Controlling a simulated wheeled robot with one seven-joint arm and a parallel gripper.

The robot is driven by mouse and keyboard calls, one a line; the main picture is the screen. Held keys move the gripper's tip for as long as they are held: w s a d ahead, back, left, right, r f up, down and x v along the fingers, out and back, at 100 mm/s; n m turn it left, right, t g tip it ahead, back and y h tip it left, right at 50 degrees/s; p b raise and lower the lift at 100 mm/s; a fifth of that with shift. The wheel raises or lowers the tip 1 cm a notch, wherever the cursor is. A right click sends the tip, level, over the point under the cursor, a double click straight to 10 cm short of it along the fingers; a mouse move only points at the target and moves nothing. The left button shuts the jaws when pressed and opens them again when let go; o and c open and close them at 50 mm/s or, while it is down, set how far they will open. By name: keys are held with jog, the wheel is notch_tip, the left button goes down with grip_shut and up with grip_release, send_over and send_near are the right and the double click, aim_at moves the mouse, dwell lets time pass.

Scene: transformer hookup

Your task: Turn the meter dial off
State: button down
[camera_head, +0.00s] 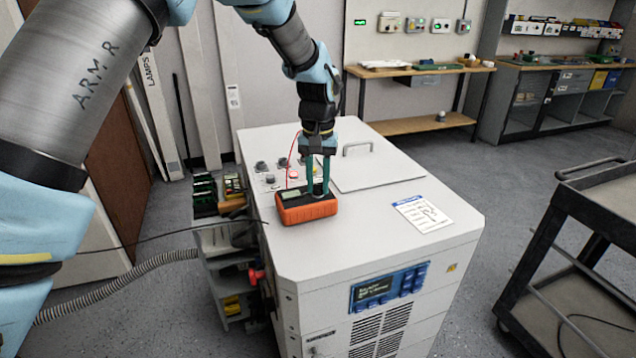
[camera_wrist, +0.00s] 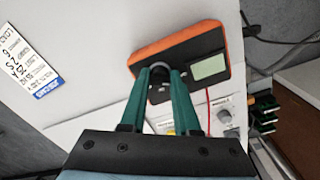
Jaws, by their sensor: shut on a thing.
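The orange multimeter (camera_head: 307,210) lies on the top of the white transformer cabinet (camera_head: 400,245), near its left edge. In the wrist view the meter (camera_wrist: 185,50) shows its dark face, a pale blank screen (camera_wrist: 209,66) and a round dial (camera_wrist: 160,70). My gripper (camera_head: 318,190) points down at the meter from above. Its two green fingers (camera_wrist: 161,80) stand on either side of the dial and are shut on it. The fingers hide part of the dial, and I cannot read its setting.
A red lead (camera_head: 290,158) rises behind the meter near several knobs and terminals (camera_head: 262,166). A lid with a handle (camera_head: 357,148) and a paper label (camera_head: 423,213) are on the cabinet top. A dark cart (camera_head: 575,240) stands at right; workbenches are behind.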

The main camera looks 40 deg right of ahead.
aim_at(318, 184)
jog(key=c, duration=0.6)
grip_release()
jog(key=shift+c, duration=0.2)
notch_tip(318, 184, up, 11)
jog(key=b, duration=0.2)
jog(key=shift+f, duration=0.1)
